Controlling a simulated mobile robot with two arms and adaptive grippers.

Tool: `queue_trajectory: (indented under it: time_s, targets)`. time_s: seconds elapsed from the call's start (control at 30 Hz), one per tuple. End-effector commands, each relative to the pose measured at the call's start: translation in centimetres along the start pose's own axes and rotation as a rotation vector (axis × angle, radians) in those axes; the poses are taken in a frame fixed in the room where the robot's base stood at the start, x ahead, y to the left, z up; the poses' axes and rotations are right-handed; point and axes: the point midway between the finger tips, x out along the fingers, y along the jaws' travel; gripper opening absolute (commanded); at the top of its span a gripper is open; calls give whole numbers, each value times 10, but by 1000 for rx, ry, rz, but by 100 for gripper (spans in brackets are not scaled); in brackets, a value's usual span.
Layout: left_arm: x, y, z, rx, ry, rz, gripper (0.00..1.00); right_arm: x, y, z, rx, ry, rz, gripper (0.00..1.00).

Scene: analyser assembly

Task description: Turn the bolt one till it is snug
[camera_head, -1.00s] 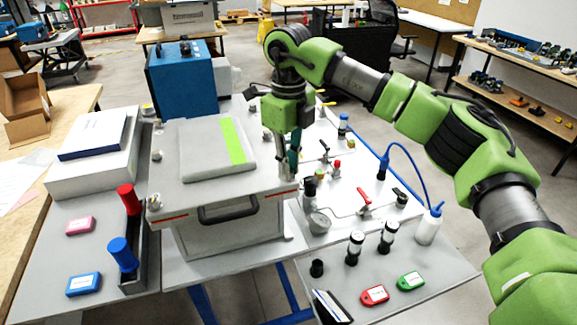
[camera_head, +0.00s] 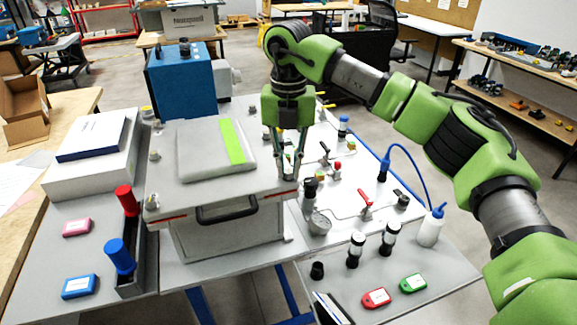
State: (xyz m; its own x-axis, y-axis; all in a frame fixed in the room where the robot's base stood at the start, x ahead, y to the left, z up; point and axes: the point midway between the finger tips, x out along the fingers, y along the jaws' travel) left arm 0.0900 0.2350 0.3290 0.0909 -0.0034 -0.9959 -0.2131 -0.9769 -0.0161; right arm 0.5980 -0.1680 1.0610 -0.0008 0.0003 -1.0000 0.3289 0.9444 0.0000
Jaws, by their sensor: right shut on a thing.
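The grey analyser box stands in the middle of the bench, with its flat lid plate (camera_head: 225,190) on top. Bolts show along the lid's left edge, one at the front left corner (camera_head: 152,202) and one further back (camera_head: 154,155). My right gripper (camera_head: 287,174) points straight down at the lid's front right corner. Its fingers are shut on a bolt there, which they mostly hide. I cannot read a number on it, nor tell how far in it sits. My left gripper is out of view.
A black handle (camera_head: 227,212) is on the box front. Right of the gripper are a gauge (camera_head: 319,223), red-handled valves (camera_head: 366,204) and a wash bottle (camera_head: 430,228) with a blue tube. A blue unit (camera_head: 182,82) stands behind. A holder with red and blue-capped items is left.

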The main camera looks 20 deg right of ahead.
Motion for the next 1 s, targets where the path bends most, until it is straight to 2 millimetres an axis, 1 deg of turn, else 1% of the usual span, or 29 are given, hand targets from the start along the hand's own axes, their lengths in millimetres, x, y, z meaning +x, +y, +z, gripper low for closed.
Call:
queue_trajectory:
  time_s: [0.03,0.7,1.0]
  targets:
    - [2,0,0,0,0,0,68,-3,0,2,48,-8,5,0]
    - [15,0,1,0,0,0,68,-2,0,2,684,-6,6,0]
    - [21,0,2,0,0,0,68,-2,1,1,945,-4,7,0]
